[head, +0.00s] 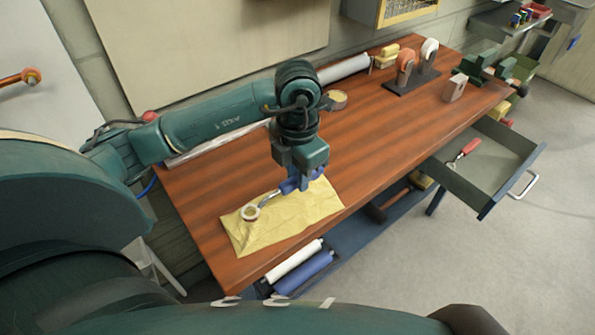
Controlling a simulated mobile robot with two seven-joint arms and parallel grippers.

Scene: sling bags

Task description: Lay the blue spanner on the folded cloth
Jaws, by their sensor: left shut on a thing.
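The yellow folded cloth (300,222) lies creased on the near left part of the wooden table. My left gripper (302,179) is shut on the blue spanner (288,187) by its blue handle, over the far edge of the cloth. The spanner's silver shaft points left and toward the near side, above or on the cloth; I cannot tell whether it touches. A pale ring (250,212) shows at the shaft's end over the cloth; I cannot tell whether it belongs to the spanner. The fingers hide part of the handle. My right gripper is not in view.
The table (385,128) has free room right of the cloth. A tape roll (337,99) and a dark stand with tape dispensers (405,66) are farther back. An open drawer (492,172) juts out at right, holding a red-handled tool (463,154). Rolls (303,272) lie on a shelf below.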

